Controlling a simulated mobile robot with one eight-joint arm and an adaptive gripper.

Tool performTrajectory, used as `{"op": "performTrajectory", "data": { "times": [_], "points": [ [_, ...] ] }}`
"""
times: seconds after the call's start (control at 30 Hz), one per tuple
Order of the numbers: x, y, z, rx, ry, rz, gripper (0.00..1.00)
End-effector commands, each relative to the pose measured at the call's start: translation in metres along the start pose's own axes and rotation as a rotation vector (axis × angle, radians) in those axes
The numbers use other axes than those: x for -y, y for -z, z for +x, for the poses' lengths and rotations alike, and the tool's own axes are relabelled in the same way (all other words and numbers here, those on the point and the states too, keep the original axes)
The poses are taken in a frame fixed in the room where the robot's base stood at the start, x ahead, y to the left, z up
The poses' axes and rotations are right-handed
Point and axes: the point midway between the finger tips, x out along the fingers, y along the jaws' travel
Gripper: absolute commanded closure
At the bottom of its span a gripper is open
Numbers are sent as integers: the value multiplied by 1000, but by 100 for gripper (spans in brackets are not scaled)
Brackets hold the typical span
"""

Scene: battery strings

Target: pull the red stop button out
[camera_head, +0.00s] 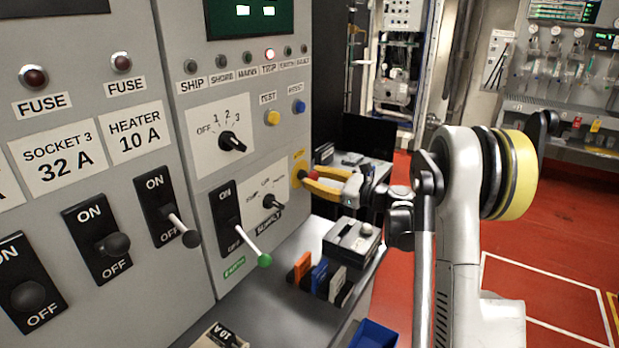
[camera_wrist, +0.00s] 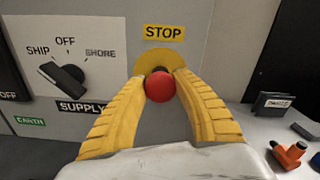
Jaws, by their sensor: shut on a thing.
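The red stop button (camera_wrist: 160,89) shows in the wrist view, on a round yellow backing plate (camera_wrist: 153,60) below a yellow STOP label (camera_wrist: 164,33). My gripper (camera_wrist: 160,82) has its two yellow fingers closed on the button, one on each side. In the head view my gripper (camera_head: 308,179) reaches the right edge of the grey panel at the yellow plate (camera_head: 297,168). I cannot tell how far the button stands out.
The supply selector (camera_wrist: 65,75) is left of the button, and a lever with a green knob (camera_head: 264,260) sticks out lower left. Below is a grey bench (camera_head: 285,318) with coloured fuses (camera_head: 319,275) and a meter box (camera_head: 352,240). Red floor is open at right.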

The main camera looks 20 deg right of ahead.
Motion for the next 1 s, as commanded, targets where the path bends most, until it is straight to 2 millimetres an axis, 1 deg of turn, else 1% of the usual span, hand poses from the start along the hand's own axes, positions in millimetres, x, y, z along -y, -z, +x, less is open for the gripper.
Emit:
{"op": "performTrajectory", "data": {
  "times": [0.03, 0.23, 0.27, 0.3, 0.33, 0.6, 0.73, 0.87, 1.0],
  "points": [
    [0, 0, -4, -1, 1, -1, 100],
    [0, 1, -3, -2, 0, -1, 100],
    [0, 1, -3, -2, 0, -1, 60],
    [0, 1, -3, -2, 0, -1, 48],
    [0, 1, -3, -2, 0, -1, 42],
    [0, 0, -3, -1, 0, -1, 42],
    [0, 0, -11, -1, 1, -1, 42],
    [0, 0, -34, -2, 3, -1, 42],
    [1, 1, -67, -2, 4, -1, 42]
  ]
}}
